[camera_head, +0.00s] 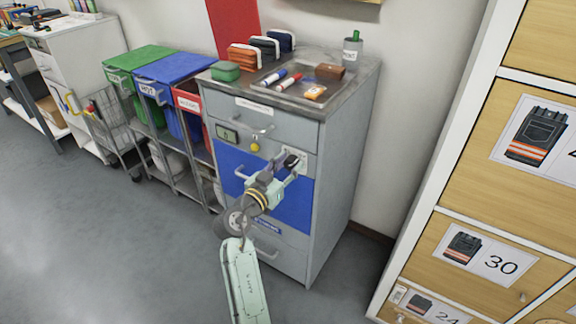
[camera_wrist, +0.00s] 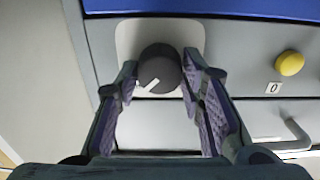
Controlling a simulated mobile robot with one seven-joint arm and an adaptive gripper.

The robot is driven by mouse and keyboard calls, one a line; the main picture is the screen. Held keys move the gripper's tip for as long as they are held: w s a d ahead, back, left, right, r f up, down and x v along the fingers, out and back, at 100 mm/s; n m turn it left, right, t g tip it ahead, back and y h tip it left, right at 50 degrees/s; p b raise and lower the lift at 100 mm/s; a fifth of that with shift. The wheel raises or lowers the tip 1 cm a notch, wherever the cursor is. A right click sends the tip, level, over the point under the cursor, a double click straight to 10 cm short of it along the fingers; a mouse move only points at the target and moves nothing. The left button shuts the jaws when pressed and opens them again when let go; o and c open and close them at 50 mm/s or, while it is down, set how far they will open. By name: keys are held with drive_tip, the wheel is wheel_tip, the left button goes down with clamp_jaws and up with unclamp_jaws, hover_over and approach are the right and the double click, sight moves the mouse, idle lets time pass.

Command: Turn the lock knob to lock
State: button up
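The lock knob (camera_wrist: 160,66) is a round dark knob with a white pointer line, on a pale plate (camera_wrist: 126,40) on the cabinet front.
A yellow button (camera_wrist: 289,63) marked 0 sits beside the knob. Drawer handles (camera_head: 256,131) stick out of the grey and blue cabinet (camera_head: 338,170). A tray (camera_head: 290,97) with markers and small cases lies on top. Coloured bins stand left, a wooden locker unit (camera_head: 447,210) right.

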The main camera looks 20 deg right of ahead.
drive_tip(key=c, duration=0.6)
drive_tip(key=shift+c, duration=0.2)
drive_tip(key=shift+n, duration=0.3)
drive_tip(key=n, duration=0.3)
drive_tip(key=shift+w+a+n, duration=0.1)
drive_tip(key=shift+n, duration=0.2)
drive_tip(key=n+p, duration=0.1)
drive_tip(key=n, duration=0.2)
drive_tip(key=shift+n, duration=0.4)
drive_tip(key=n+p, duration=0.2)
drive_tip(key=n, duration=0.3)
drive_tip(key=shift+w+a, duration=0.1)
drive_tip(key=shift+f+n+p, duration=0.15)
drive_tip(key=shift+n+p, duration=1.35)
drive_tip(key=shift+n, duration=0.9)
